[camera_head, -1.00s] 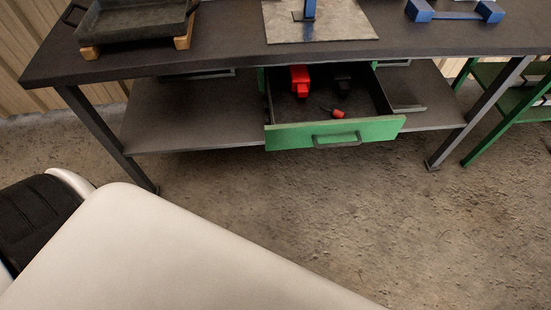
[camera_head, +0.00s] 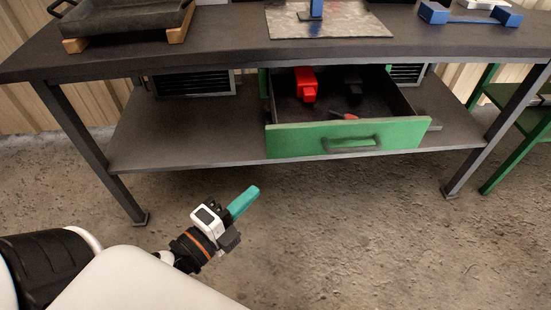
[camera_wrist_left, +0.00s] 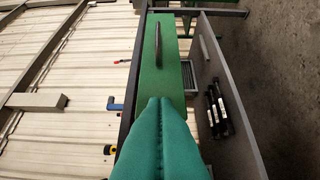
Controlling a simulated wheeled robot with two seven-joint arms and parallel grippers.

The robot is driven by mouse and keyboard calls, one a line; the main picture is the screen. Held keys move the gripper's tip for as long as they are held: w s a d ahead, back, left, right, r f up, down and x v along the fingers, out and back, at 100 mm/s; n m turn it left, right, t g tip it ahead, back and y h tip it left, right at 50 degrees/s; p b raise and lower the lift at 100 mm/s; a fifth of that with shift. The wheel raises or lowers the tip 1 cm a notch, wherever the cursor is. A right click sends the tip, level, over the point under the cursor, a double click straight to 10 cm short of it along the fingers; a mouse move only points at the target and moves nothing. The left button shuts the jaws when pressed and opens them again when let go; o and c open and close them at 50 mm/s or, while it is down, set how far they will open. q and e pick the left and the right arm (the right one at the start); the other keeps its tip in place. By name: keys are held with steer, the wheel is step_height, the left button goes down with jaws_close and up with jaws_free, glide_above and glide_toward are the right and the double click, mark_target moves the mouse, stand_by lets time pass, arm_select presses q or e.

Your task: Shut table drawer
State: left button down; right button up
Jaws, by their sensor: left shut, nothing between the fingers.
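The green-fronted table drawer (camera_head: 290,140) is pulled out under the dark workbench top, with its dark handle (camera_head: 350,144) on the front face. Inside it lie a red block-like item (camera_head: 305,84), a black item (camera_head: 352,88) and a small red item, partly hidden by the front. My left gripper (camera_head: 246,200), with teal fingers, is low in front of the bench, to the left of and below the drawer front, apart from it. It is shut and empty. In the left wrist view the drawer front (camera_wrist_left: 163,70) shows beyond the shut teal fingers (camera_wrist_left: 160,102). My right gripper is not visible.
The workbench (camera_head: 200,45) carries a dark tray (camera_head: 125,18) on wooden blocks, a metal plate (camera_head: 330,22) and a blue item (camera_head: 470,16). A lower shelf (camera_head: 190,130) spans the legs. A green stand (camera_head: 520,150) is at right. The floor in front is clear.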

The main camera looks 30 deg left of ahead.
arm_select(q)
steer(key=w, duration=1.1)
steer(key=shift+w+f, duration=0.1)
steer(key=shift+w, duration=0.15)
steer(key=shift+w+a, duration=0.3)
steer(key=shift+w, duration=0.15)
